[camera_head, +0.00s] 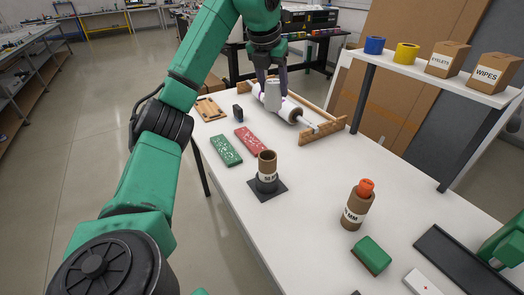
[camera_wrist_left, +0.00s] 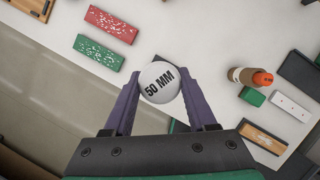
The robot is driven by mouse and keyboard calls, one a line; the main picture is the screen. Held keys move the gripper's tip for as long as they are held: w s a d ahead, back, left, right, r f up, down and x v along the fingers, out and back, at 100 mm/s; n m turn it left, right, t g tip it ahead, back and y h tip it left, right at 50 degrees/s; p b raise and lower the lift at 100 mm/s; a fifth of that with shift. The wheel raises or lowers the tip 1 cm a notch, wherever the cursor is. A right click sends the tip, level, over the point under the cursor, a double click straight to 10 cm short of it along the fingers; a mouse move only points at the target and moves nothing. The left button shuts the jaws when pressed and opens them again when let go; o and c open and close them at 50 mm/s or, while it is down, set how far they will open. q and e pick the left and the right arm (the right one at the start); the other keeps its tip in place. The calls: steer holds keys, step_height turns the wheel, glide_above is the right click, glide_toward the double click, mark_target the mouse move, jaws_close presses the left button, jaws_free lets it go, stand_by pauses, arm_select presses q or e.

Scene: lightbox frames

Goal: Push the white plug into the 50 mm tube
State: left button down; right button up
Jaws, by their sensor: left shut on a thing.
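My left gripper (camera_head: 272,80) is shut on the white plug (camera_head: 273,97) and holds it upright above the table. In the left wrist view the plug's round top (camera_wrist_left: 160,82) reads "50 MM" and sits between the two purple fingers (camera_wrist_left: 162,105). The brown 50 mm tube (camera_head: 267,160) stands upright in a black base on the table, its top open, its label partly seen. In the head view the plug is beyond the tube and apart from it. In the wrist view the tube is hidden. My right gripper is not in view.
A brown tube with an orange plug (camera_head: 355,208) stands at right, near a green block (camera_head: 371,255). A white roll (camera_head: 285,105) on a wooden rack lies behind. The table's middle is clear.

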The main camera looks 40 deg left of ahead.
arm_select(q)
steer(key=f, duration=0.6)
steer(key=s+f, duration=0.1)
steer(key=f, duration=0.5)
steer(key=f+b, duration=0.1)
steer(key=f, duration=0.6)
steer(key=shift+s+a, duration=0.3)
steer(key=shift+s, duration=0.1)
steer(key=shift+s+f, duration=0.1)
steer(key=shift+f, duration=0.1)
steer(key=shift+w+a+f, duration=0.1)
steer(key=shift+w, duration=0.1)
steer(key=shift+c, duration=1)
jaws_free()
steer(key=shift+w+a+f, duration=0.1)
steer(key=shift+w+f, duration=0.05)
steer(key=shift+w, duration=0.15)
steer(key=shift+s+r, duration=0.15)
steer(key=shift+r, duration=0.05)
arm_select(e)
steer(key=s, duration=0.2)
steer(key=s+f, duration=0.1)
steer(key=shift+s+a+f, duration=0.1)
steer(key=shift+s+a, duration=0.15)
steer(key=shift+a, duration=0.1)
arm_select(q)
steer(key=shift+r, duration=0.1)
